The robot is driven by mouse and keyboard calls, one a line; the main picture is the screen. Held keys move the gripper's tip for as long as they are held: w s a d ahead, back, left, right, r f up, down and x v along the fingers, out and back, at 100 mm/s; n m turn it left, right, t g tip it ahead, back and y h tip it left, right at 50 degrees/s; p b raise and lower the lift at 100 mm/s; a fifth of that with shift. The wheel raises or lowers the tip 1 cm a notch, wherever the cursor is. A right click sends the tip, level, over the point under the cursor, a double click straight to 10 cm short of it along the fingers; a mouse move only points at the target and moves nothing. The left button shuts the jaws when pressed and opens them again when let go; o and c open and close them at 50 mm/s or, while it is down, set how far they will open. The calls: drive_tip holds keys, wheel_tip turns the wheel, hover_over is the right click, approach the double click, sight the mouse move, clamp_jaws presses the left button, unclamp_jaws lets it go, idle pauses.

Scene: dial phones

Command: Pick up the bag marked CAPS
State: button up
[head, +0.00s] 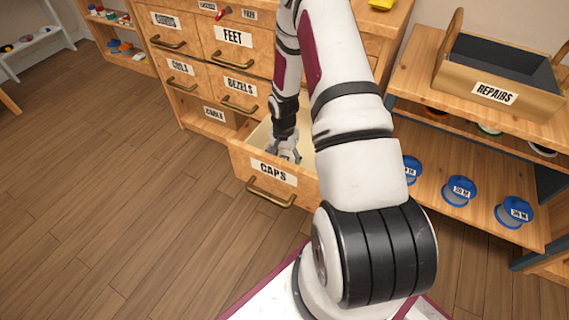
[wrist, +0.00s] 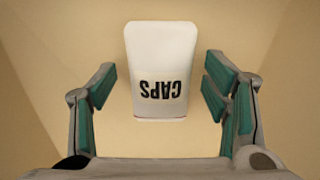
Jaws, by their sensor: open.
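The bag marked CAPS (wrist: 160,55) is a small white packet with dark lettering, upside down in the wrist view. It lies in the pale drawer interior, centred between the open fingers of my gripper (wrist: 160,98). No finger is seen touching it. In the head view my gripper (head: 285,153) reaches down into the pulled-out CAPS drawer (head: 248,152). The bag is not clearly visible in the head view, where my arm and gripper cover much of the drawer.
The wooden cabinet (head: 205,75) has other labelled drawers, including FEET and BEZELS, which look shut. Right of my arm, a shelf holds several blue-lidded jars (head: 459,191). Above them is a REPAIRS box (head: 495,75). The wood floor (head: 120,190) at left is clear.

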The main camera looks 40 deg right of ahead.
drive_tip(key=c, duration=1.3)
drive_tip(key=shift+o, duration=0.2)
